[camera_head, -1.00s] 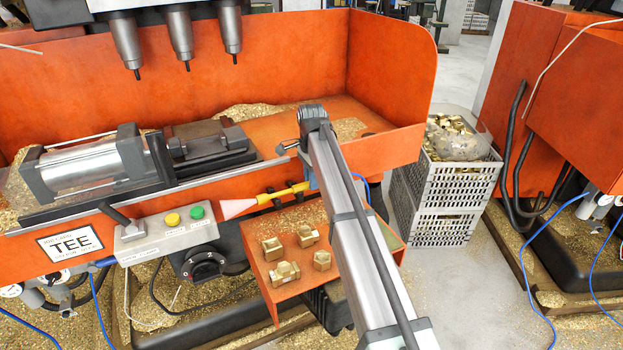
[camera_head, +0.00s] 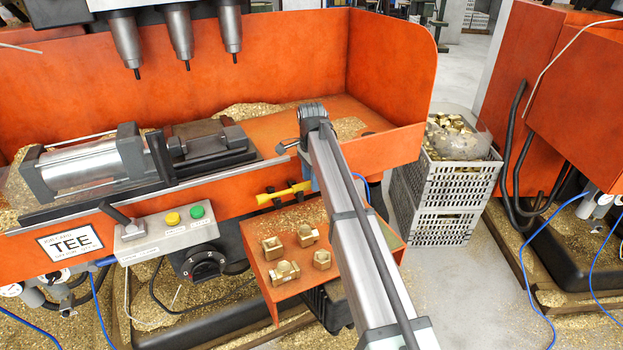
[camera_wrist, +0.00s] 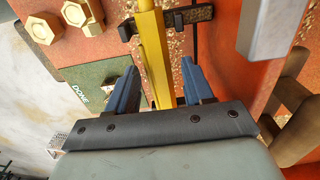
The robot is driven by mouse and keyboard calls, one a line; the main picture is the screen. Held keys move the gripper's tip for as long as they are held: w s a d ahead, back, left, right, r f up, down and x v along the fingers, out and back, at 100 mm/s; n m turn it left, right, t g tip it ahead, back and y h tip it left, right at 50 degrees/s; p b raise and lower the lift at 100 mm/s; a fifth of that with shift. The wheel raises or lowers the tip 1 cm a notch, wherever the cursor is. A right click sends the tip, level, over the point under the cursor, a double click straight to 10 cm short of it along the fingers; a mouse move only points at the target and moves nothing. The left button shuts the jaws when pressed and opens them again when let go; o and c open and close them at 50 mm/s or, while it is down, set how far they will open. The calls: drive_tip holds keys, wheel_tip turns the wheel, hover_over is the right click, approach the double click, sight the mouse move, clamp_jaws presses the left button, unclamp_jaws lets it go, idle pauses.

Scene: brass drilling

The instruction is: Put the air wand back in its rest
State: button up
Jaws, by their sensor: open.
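The air wand (camera_head: 292,191) is a yellow bar lying nearly level along the front of the orange machine. Its left end is at a black bracket with short prongs, the rest (camera_head: 272,203). In the wrist view, the wand (camera_wrist: 152,45) runs between prongs of the black rest (camera_wrist: 198,14); I cannot tell how deep it sits. My gripper (camera_wrist: 160,68) is open, with one blue finger on each side of the wand and gaps visible. In the head view, my arm hides most of my gripper and the wand's right end.
An orange shelf (camera_head: 262,247) with several brass fittings (camera_head: 285,271) is just below the wand. A grey control box (camera_head: 163,230) with yellow and green buttons is to the left. Grey crates (camera_head: 440,210) stand right of my arm. A green "DONE" patch (camera_wrist: 92,85) shows in the wrist view.

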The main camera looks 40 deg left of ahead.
wheel_tip(320, 180, up, 12)
idle(0.5)
idle(0.5)
